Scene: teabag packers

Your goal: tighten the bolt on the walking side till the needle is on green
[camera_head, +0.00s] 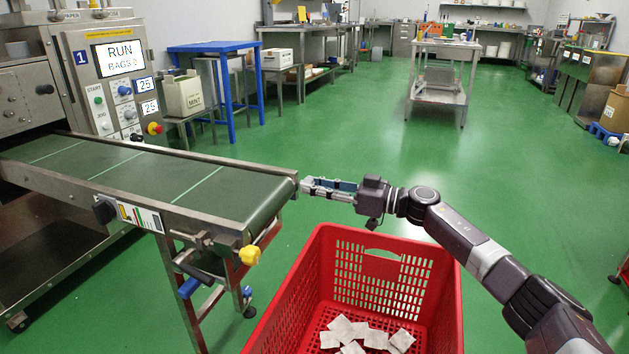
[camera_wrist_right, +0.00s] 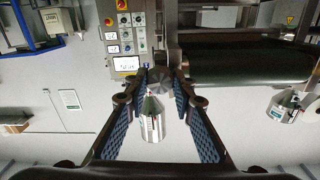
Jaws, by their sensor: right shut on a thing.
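My right gripper (camera_head: 328,189) reaches in from the right to the far corner of the conveyor's end. In the right wrist view its blue-padded fingers (camera_wrist_right: 160,82) close around a round silver bolt head (camera_wrist_right: 160,77); a silver cylindrical fitting (camera_wrist_right: 152,122) shows between the fingers. In the head view the gripper hides this bolt. A colour-banded gauge plate (camera_head: 140,216) is on the conveyor's near side; its needle is too small to read. A yellow knob (camera_head: 250,255) is at the near corner of the conveyor's end. My left gripper is not in view.
The green conveyor belt (camera_head: 150,178) runs from the machine panel (camera_head: 120,90) reading RUN. A red crate (camera_head: 335,290) with several white teabags stands below the belt's end. A blue-framed table (camera_head: 232,95) is behind. The green floor to the right is open.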

